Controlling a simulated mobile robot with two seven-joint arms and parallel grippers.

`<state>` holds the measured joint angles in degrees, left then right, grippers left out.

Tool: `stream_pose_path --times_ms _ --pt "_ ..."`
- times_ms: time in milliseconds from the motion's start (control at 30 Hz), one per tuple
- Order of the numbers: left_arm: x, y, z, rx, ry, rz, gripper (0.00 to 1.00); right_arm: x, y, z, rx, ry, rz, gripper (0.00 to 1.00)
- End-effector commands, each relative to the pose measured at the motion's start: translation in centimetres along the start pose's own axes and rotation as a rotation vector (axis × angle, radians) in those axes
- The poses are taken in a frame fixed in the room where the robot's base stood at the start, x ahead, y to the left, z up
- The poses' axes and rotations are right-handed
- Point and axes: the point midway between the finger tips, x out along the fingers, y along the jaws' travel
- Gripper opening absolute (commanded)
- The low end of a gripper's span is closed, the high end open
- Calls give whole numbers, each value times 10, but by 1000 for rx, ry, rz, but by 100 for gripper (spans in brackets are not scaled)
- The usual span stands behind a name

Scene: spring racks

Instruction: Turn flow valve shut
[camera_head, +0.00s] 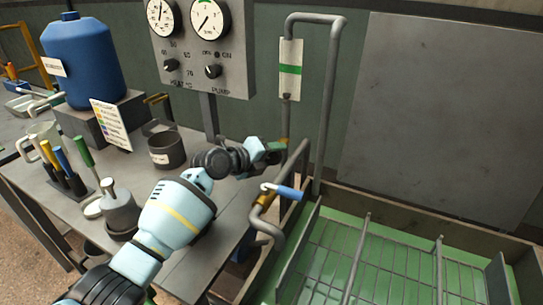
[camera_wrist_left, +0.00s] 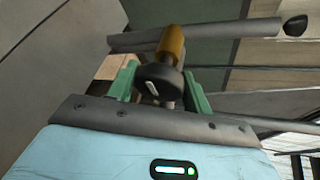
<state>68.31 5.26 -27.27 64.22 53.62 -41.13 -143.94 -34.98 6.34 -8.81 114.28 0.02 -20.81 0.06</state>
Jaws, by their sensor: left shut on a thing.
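My left gripper (camera_head: 274,147) reaches across the table to the grey pipe beside the green-floored tank. In the left wrist view its green fingers (camera_wrist_left: 160,92) are shut on a round black valve knob (camera_wrist_left: 157,78) with a pale mark on its face. A brass stem (camera_wrist_left: 172,44) joins the knob to a grey pipe behind. In the head view the knob is mostly hidden by the gripper. Lower on the pipework is a brass valve (camera_head: 264,199) with a blue lever handle (camera_head: 288,191), apart from the gripper. My right gripper is not in view.
A control panel (camera_head: 235,75) with gauges hangs behind my arm. A dark cup (camera_head: 167,150), a metal flask (camera_head: 117,205) and several coloured-handled tools (camera_head: 62,168) stand on the table. The tank (camera_head: 400,262) with wire racks lies to the right.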

Motion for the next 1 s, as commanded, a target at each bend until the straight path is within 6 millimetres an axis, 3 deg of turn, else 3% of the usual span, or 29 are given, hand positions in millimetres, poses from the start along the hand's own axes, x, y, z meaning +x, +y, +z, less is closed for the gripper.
stream_pose_path --times_ms 200,600,1000 --pt "1 3 -1 131 -20 69 27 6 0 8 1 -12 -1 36" --pt "-1 0 0 376 -64 195 27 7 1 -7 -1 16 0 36" --pt "0 2 0 479 -83 251 27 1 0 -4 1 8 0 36"
